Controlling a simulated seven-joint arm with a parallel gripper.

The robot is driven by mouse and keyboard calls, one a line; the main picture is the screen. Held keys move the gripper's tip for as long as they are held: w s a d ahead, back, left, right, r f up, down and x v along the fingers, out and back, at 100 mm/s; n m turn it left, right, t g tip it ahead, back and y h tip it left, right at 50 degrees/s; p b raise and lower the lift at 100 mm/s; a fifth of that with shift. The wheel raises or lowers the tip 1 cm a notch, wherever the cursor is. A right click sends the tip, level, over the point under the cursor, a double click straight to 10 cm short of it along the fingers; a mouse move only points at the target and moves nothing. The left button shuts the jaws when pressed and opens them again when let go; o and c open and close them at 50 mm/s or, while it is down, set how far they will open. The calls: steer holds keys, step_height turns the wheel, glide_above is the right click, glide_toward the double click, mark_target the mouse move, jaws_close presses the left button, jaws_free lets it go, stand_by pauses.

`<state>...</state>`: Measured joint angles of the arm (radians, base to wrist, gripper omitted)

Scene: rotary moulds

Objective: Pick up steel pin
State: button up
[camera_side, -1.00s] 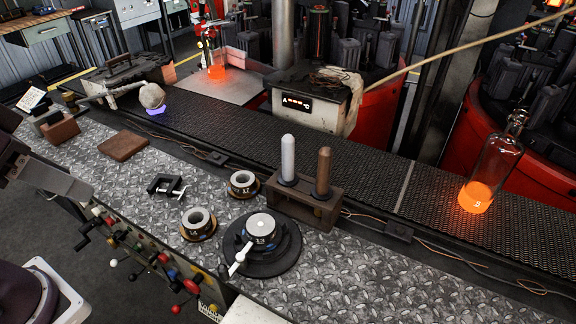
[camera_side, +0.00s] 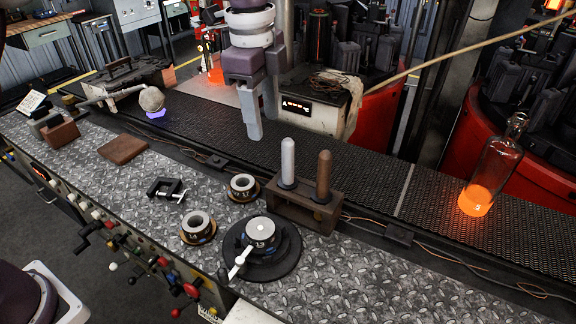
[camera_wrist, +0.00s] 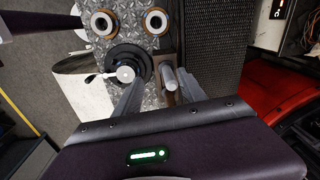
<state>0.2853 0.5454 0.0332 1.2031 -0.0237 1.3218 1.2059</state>
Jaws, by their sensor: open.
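The steel pin (camera_side: 288,158), a pale grey rod with a rounded top, stands upright in the left hole of a brown two-hole rack (camera_side: 302,206). A brown rod (camera_side: 323,174) stands upright in the right hole. My gripper (camera_side: 260,128) points down, fingers apart and empty. In the side view it appears up and left of the pin, not touching it. In the wrist view my gripper (camera_wrist: 160,88) has a pale rod (camera_wrist: 170,80) showing between its fingers, nearer the right one.
A round mould (camera_side: 262,238) with a lever sits on a dark disc in front of the rack, with two ring parts (camera_side: 243,185) (camera_side: 198,226) and a black clamp (camera_side: 167,188) to the left. A glowing bottle (camera_side: 486,172) stands on the conveyor (camera_side: 420,185) behind.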

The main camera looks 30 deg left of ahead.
mark_target(288, 139)
steer(key=w+d+f+m, duration=0.1)
steer(key=f, duration=0.1)
steer(key=w+d+f+m, duration=0.1)
steer(key=f, duration=0.1)
steer(key=w+d+f+m, duration=0.1)
steer(key=shift+d+f+g, duration=0.2)
steer(key=shift+f+g, duration=0.2)
steer(key=f, duration=0.6)
steer(key=shift+s+f, duration=0.3)
steer(key=shift+f, duration=0.05)
jaws_close()
